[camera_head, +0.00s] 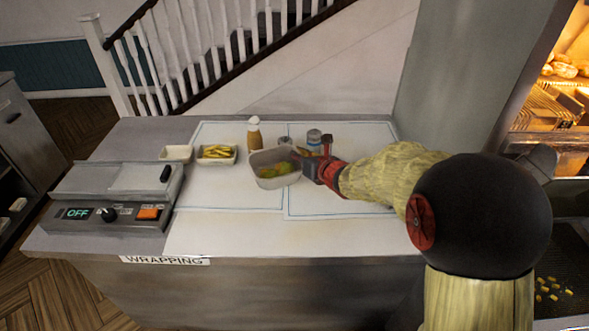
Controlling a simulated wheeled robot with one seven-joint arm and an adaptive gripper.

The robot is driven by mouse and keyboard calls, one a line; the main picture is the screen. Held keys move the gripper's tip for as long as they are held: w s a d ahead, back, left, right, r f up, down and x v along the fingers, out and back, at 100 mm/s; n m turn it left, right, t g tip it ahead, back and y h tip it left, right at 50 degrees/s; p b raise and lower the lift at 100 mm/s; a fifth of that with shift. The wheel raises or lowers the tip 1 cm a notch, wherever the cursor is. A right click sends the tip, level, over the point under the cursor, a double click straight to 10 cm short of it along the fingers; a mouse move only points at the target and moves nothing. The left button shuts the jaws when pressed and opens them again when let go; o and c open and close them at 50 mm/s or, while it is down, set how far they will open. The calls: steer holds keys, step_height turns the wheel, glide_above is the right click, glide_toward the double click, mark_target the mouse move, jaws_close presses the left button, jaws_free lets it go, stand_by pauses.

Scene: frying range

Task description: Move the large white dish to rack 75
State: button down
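A large white dish (257,173), squarish with raised walls, stands on the counter in the head view. It holds green and yellow food. My gripper (301,165) is at the dish's right side, very close to its right wall. The finger ends are small and partly hidden, so I cannot tell whether they are shut on the wall or only beside it. No label reading 75 is legible. A lit cabinet with wire racks (545,105) shows at the right edge.
Two smaller dishes, one empty (176,153) and one with fries (217,161), stand left of the large dish. A sauce bottle (254,134) and a can (313,140) stand behind it. A wrapping machine (115,195) fills the left side. The counter's front is clear.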

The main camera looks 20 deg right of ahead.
mark_target(295, 165)
steer(key=shift+w+a+f, duration=0.15)
steer(key=shift+w+f, duration=0.45)
steer(key=shift+f, duration=0.05)
steer(key=shift+w+f+b, duration=0.15)
steer(key=shift+f+b, duration=0.25)
steer(key=shift+f, duration=0.5)
steer(key=shift+w+f+b, duration=0.15)
steer(key=shift+f+b, duration=0.25)
steer(key=shift+f, duration=0.5)
steer(key=shift+f, duration=0.2)
steer(key=c, duration=2)
jaws_free()
steer(key=shift+c, duration=0.2)
